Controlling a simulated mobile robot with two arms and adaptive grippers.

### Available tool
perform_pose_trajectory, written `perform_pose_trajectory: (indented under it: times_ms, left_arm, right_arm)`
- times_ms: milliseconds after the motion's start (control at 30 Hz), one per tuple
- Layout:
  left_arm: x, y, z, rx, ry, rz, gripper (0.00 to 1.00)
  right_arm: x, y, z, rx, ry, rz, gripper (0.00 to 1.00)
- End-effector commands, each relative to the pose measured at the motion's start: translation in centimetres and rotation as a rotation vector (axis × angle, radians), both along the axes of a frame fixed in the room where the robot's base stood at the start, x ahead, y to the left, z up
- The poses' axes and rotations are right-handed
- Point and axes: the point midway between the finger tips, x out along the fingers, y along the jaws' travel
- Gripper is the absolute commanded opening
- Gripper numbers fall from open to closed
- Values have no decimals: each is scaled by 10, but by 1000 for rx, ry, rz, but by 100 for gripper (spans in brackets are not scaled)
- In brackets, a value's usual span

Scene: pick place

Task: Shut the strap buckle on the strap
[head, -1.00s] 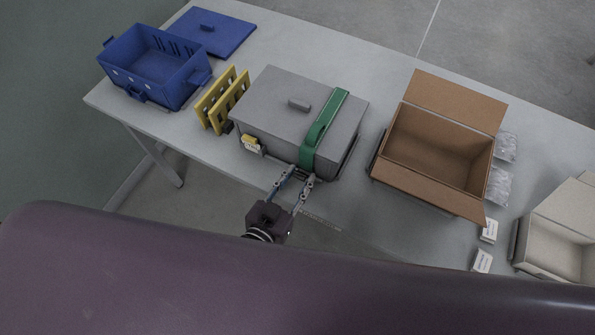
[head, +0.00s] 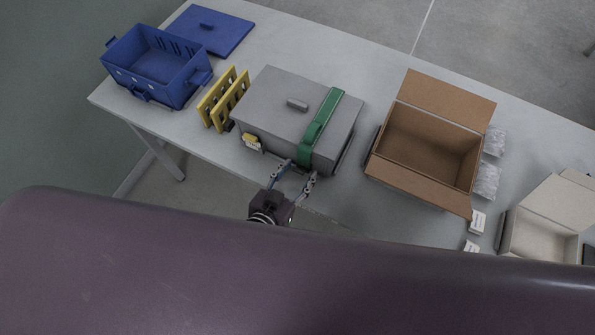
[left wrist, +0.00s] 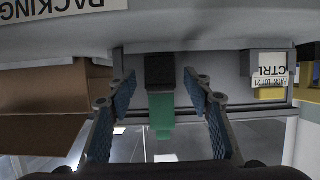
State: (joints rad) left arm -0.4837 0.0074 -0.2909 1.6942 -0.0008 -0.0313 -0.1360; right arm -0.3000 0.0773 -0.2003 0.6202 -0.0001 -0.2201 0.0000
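The green strap (head: 323,112) runs over the lid and down the front of the grey lidded case (head: 272,100). In the left wrist view, the strap's green end (left wrist: 162,115) hangs between my fingers, with a black block, apparently the strap buckle (left wrist: 160,72), at its top. My left gripper (head: 297,169) is open at the case's front, below the strap; it also shows in the left wrist view (left wrist: 159,82). Its blue-padded fingers stand on either side of the strap with gaps, not gripping it. Whether the buckle is shut cannot be told. My right gripper is out of view.
An open cardboard box (head: 425,150) stands right of the case. Yellow slotted panels (head: 222,100) and a blue crate (head: 155,70) stand left, with a blue lid (head: 210,30) behind. A pale box (head: 545,225) is at the far right. A yellow-and-white tag (head: 251,141) is on the case front.

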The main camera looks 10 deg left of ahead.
Motion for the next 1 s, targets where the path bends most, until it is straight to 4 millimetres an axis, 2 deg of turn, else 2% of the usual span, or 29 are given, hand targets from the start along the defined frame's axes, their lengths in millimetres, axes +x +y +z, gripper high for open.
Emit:
perform_pose_trajectory:
  times_ms: [200, 333, 800, 1000]
  left_arm:
    - [-1, 0, 0, 0, 0, 0, 46]
    - [-8, 3, 3, 0, 1, 0, 46]
    - [-84, 27, 34, 0, 2, -1, 46]
    - [-103, 33, 42, 0, 0, 0, 46]
  right_arm:
    - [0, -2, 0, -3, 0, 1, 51]
    - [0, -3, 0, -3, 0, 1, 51]
    - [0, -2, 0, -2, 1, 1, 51]
    - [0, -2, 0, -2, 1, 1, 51]
